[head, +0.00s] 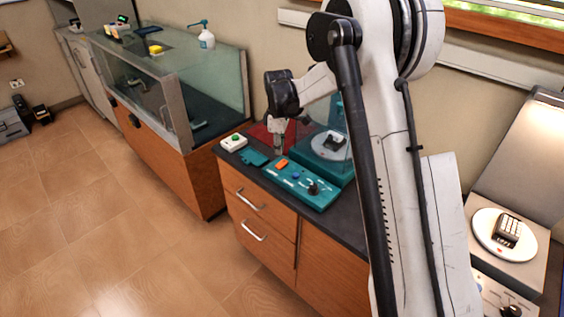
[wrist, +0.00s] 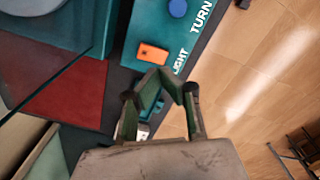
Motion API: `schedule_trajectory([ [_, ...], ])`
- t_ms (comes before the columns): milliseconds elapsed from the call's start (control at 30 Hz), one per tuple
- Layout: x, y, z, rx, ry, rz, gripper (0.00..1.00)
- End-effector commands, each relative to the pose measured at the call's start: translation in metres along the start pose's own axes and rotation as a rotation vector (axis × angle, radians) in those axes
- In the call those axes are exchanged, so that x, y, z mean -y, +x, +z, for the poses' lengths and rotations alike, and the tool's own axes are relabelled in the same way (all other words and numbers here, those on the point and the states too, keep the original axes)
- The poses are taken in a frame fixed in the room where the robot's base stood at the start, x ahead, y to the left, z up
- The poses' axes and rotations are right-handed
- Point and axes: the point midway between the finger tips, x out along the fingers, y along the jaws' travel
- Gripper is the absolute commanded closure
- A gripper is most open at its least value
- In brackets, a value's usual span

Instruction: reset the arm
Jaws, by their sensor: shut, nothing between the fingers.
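My arm (head: 385,140) rises through the right half of the head view and bends to the left over the dark counter. My gripper (head: 279,148) hangs above the counter near the left end of a teal control panel (head: 300,184). In the wrist view my gripper (wrist: 162,74) shows its fingertips drawn together, with nothing held. Beyond the fingertips lies an orange switch (wrist: 153,53) on the teal panel, and a blue button (wrist: 177,8) sits farther along it. I cannot tell the exact height of the fingers above the counter.
A teal display unit with a turntable (head: 330,146) stands behind the panel. A small box with a green button (head: 234,141) sits at the counter's left end. A glass tank (head: 180,85) stands left, another turntable (head: 504,236) right. The floor (head: 90,210) is clear.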

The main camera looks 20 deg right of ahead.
Motion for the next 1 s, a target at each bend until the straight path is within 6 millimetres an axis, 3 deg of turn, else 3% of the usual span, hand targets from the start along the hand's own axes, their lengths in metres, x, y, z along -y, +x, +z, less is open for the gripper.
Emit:
schedule_trajectory([
  [200, 0.0, -0.014, 0.0, 0.0, 0.0, 0.0, 1.0],
  [700, 0.002, -0.018, 0.001, -0.002, 0.007, 0.004, 1.0],
  [867, 0.015, -0.045, 0.008, -0.017, 0.059, 0.029, 1.0],
  [1000, 0.036, -0.081, 0.019, -0.043, 0.137, 0.068, 1.0],
])
